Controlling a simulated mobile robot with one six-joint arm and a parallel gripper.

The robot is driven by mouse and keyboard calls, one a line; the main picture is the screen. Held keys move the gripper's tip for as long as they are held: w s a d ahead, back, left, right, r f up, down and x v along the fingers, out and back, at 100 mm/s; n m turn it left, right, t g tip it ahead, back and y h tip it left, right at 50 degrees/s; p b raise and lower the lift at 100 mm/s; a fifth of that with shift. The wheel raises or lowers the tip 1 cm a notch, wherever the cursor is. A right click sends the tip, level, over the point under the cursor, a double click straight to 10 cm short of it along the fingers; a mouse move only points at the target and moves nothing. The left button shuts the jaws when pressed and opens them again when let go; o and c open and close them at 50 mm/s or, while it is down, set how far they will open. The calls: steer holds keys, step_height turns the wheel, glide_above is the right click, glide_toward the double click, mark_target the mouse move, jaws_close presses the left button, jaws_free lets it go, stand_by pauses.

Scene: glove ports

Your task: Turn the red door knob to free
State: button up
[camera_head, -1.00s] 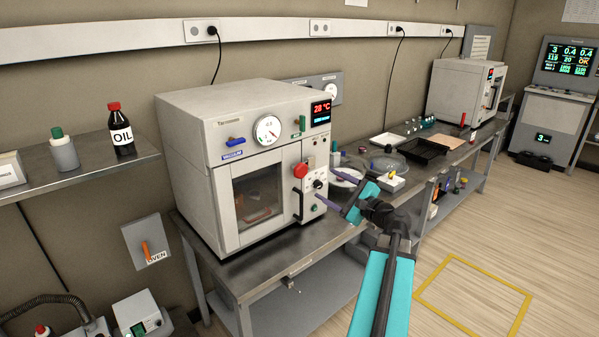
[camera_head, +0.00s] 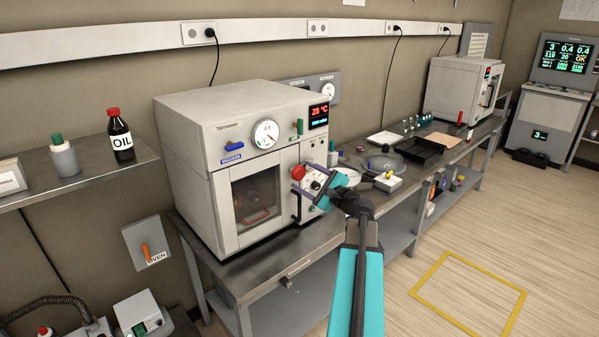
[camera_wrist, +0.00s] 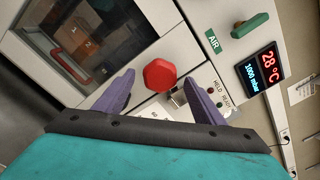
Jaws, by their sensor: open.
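The red door knob (camera_head: 298,172) is on the front of the white vacuum oven (camera_head: 205,190), at the upper right of its door. In the wrist view the knob (camera_wrist: 159,75) is a red many-sided knob, ahead of and between my finger tips. My gripper (camera_wrist: 160,92) has purple fingers and is open, one finger on each side of the knob, with no visible contact. In the head view my gripper (camera_head: 296,192) is at the oven front by the knob. The black door handle below the knob is partly hidden by my gripper.
A green AIR valve (camera_wrist: 249,25) and a red display (camera_wrist: 259,68) are near the knob. A blue valve (camera_head: 234,146) and a gauge (camera_head: 266,134) sit above the door. Glassware and a black tray (camera_head: 415,151) stand on the bench to the right.

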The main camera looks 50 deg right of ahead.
mark_target(301, 174)
steer(key=shift+w+d+p, duration=0.2)
steer(key=shift+w+p, duration=0.15)
steer(key=shift+w, duration=1.35)
steer(key=c, duration=1.3)
steer(key=shift+d, duration=0.1)
steer(key=shift+c, duration=1.1)
